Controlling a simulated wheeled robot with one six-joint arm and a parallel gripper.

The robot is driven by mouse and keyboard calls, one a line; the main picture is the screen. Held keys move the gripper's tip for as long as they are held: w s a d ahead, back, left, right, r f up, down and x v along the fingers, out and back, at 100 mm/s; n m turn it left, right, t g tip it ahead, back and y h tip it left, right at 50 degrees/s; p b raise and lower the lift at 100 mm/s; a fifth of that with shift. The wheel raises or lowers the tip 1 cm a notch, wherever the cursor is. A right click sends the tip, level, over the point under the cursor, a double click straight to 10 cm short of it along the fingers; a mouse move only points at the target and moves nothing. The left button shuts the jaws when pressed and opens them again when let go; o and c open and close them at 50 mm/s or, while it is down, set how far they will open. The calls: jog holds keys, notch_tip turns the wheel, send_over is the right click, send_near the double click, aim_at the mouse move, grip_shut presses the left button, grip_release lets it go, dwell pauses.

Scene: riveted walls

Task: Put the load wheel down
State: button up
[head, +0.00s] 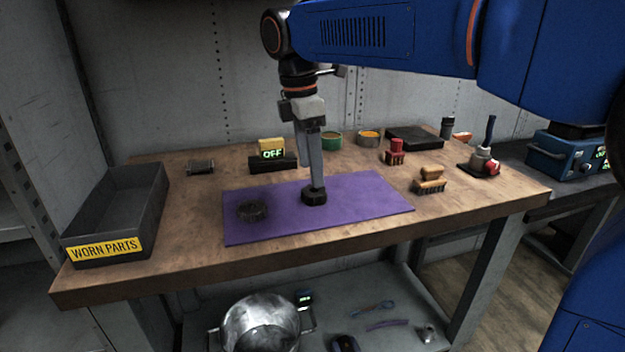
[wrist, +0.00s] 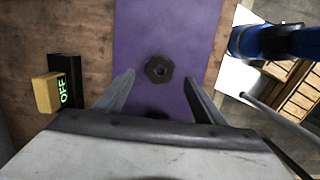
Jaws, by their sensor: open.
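A small black, many-sided wheel-like piece with a round centre (wrist: 159,69) lies on the purple mat (head: 372,197); I take it as the load wheel. In the head view the piece (head: 314,198) sits right under my gripper (head: 317,186). The wrist view shows my gripper (wrist: 158,88) open, its fingers on either side of the piece with gaps between. A dark ribbed ring (head: 252,211) lies on the mat's left part. A dark edge at the gripper's body in the wrist view is mostly hidden, perhaps that ring.
A grey bin marked WORN PARTS (head: 118,210) stands at the bench's left end. A box showing OFF (head: 272,152) is behind the mat. Brushes (head: 430,181), tins (head: 369,138) and a red-handled tool (head: 484,160) stand right and behind. The mat's right part is clear.

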aim_at(307, 191)
notch_tip(307, 191, up, 7)
jog(key=shift+a+f, duration=0.2)
jog(key=shift+a, duration=0.15)
jog(key=s+d+f+m+t+y, duration=0.1)
jog(key=s+d+f+m, duration=0.4)
jog(key=d, duration=0.5)
jog(key=s+d+f+m+t, duration=0.1)
jog(key=s+d+f+m, duration=0.35)
jog(key=d, duration=0.45)
jog(key=s+d+f+m+t, duration=0.1)
jog(key=s+d+f+m, duration=0.4)
jog(key=f, duration=0.3)
jog(key=s+d+f+m+t, duration=0.1)
jog(key=s+d+f+m, duration=0.4)
jog(key=s+f+m, duration=0.1)
notch_tip(307, 191, down, 2)
jog(key=shift+s+d+m, duration=0.2)
jog(key=shift+s+m, duration=0.15)
jog(key=shift+s, duration=0.45)
